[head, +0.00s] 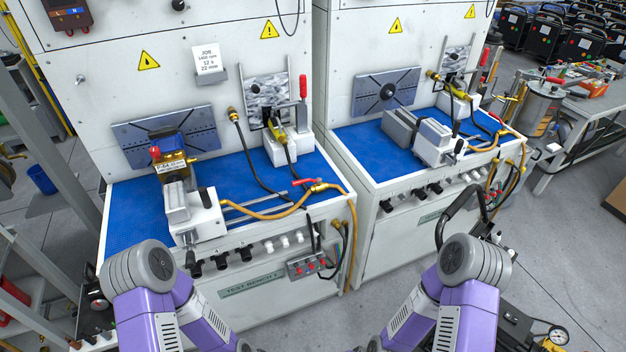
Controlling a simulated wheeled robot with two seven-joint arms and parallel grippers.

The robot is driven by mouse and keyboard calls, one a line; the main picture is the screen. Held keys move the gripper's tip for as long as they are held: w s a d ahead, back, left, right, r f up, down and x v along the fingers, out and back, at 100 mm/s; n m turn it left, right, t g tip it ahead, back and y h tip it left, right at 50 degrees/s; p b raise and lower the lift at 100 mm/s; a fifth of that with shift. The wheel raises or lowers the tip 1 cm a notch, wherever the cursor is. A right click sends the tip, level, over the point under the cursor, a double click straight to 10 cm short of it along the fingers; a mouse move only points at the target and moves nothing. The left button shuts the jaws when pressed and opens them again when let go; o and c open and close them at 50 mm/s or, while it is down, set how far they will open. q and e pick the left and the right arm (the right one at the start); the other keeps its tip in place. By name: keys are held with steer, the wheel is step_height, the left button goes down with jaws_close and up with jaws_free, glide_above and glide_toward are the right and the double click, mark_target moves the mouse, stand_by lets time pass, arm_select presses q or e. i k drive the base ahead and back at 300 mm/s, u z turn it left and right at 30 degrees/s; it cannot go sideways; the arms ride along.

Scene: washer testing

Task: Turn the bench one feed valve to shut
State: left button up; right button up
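Test bench one (120,225) is the left bench, with a blue mat and a label on its front that appears to read "TEST BENCH 1". A valve with a red lever (306,182) and a brass body (320,187) sits near the mat's right front corner, in line with a yellow hose (262,215). The lever points left, roughly along the hose; its exact angle is hard to tell. Both my purple arms show at the bottom, bent with their elbows toward the benches. Neither gripper is in view, and nothing touches the valve.
A white vise (207,222) and a brass unit (176,163) stand on the left of the mat. A red-handled clamp (303,88) stands behind the valve. A second bench (372,235) is on the right. A black curved handle (462,200) rises before it. Grey floor lies between.

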mark_target(295, 183)
steer(key=k, duration=0.65)
steer(key=z, duration=0.85)
steer(key=i, duration=1.3)
steer(key=u, duration=0.4)
